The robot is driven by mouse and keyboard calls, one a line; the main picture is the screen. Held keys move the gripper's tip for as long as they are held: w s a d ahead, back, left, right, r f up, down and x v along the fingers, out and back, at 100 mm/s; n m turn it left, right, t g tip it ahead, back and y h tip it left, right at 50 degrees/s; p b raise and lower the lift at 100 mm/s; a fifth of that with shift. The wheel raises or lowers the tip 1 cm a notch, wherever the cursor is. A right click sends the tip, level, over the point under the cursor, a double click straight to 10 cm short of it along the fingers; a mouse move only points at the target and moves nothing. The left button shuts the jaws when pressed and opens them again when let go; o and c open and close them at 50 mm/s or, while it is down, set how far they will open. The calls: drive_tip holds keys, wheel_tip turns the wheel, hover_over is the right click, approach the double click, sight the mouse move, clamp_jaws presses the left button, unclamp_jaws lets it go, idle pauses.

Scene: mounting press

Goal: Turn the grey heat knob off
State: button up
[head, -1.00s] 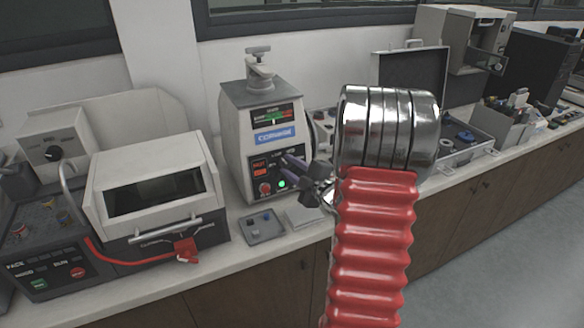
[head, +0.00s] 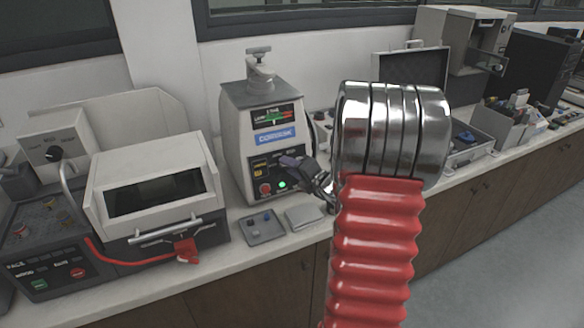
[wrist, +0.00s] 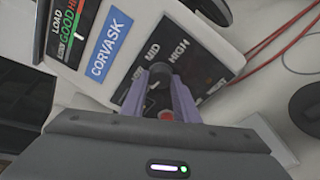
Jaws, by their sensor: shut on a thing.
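The mounting press (head: 236,130) stands on the bench with a blue CORVASK label and a black control panel. The heat knob (wrist: 159,74) shows in the wrist view, dark grey, between my purple fingertips and near the MID and HIGH markings. My gripper (wrist: 160,82) is shut on it. In the head view my gripper (head: 291,160) is at the right of the panel and hides the knob. The knob's pointer direction cannot be made out. A red button (wrist: 166,116) shows between my fingers, and a green light (head: 282,185) glows on the panel.
A white-lidded machine (head: 150,180) with a red-tagged handle stands left of the press. A small grey tray (head: 262,227) lies in front of the press. An open case (head: 412,80) stands to the right. Red cables (wrist: 270,40) run beside the press.

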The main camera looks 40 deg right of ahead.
drive_tip(key=shift+a+f+n, duration=0.2)
drive_tip(key=shift+f+n, duration=0.15)
drive_tip(key=shift+n, duration=0.25)
drive_tip(key=o, duration=0.8)
drive_tip(key=shift+o, duration=1.3)
drive_tip(key=shift+d+r, duration=0.1)
drive_tip(key=shift+r, duration=0.1)
drive_tip(key=shift+s, duration=0.15)
drive_tip(key=v, duration=1.3)
drive_tip(key=shift+s, duration=0.25)
drive_tip(key=shift+w+r, duration=0.1)
drive_tip(key=shift+r, duration=0.05)
